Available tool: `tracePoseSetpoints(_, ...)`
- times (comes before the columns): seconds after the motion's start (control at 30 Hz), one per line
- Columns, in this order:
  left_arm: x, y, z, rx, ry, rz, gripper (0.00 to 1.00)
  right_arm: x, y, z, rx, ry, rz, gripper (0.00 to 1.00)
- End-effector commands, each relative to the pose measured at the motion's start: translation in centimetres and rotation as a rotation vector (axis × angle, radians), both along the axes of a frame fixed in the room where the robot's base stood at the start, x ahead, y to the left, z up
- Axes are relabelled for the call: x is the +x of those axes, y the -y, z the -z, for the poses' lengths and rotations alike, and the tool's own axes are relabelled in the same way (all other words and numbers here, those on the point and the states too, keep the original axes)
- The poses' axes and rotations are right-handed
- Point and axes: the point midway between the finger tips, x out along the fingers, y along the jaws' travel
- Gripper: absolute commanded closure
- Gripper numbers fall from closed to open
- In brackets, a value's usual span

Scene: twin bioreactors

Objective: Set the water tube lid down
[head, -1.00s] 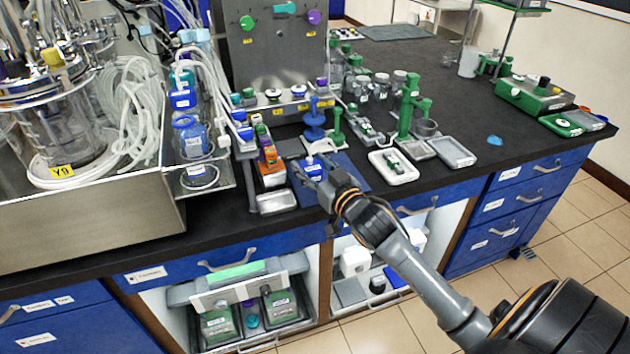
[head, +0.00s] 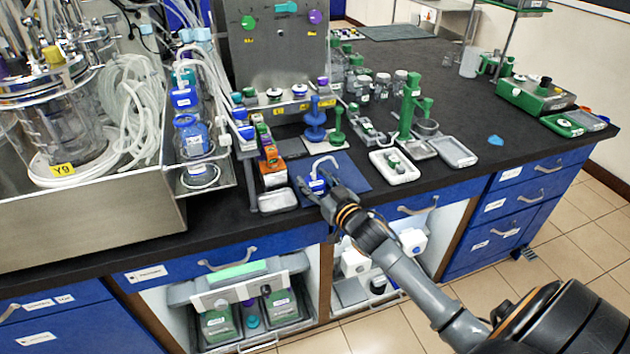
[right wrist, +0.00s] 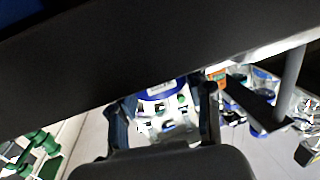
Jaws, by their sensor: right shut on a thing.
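The water tube lid (head: 317,186) is blue with a pale label, and a white bent tube (head: 325,160) rises from it. My right gripper (head: 316,174) is shut on the lid, one finger on each side, over the near left part of a dark blue mat (head: 355,176). In the right wrist view the blue lid (right wrist: 160,90) shows between the two fingers (right wrist: 164,118), its upper part cut off by a dark band. I cannot tell whether the lid touches the mat. My left gripper is not in view.
A white tray (head: 394,167) lies to the right. The bench's front edge is close.

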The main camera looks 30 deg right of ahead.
Motion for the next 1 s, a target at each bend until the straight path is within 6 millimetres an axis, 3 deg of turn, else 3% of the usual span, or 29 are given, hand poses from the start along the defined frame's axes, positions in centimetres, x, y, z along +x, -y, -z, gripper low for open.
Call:
tracePoseSetpoints(0.03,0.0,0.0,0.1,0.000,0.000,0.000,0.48,0.0,0.0,0.2,0.000,-0.001,0.000,0.49)
tracePoseSetpoints(0.13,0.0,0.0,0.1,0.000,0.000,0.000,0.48,0.0,0.0,0.1,0.000,-0.001,0.000,0.28)
tracePoseSetpoints(0.57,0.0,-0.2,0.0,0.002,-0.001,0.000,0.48,-0.4,-0.1,-0.1,0.001,-0.001,0.000,0.28)
tracePoseSetpoints(1.0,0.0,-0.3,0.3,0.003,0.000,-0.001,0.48,-8.2,-0.3,-0.4,0.001,-0.003,0.001,0.28)
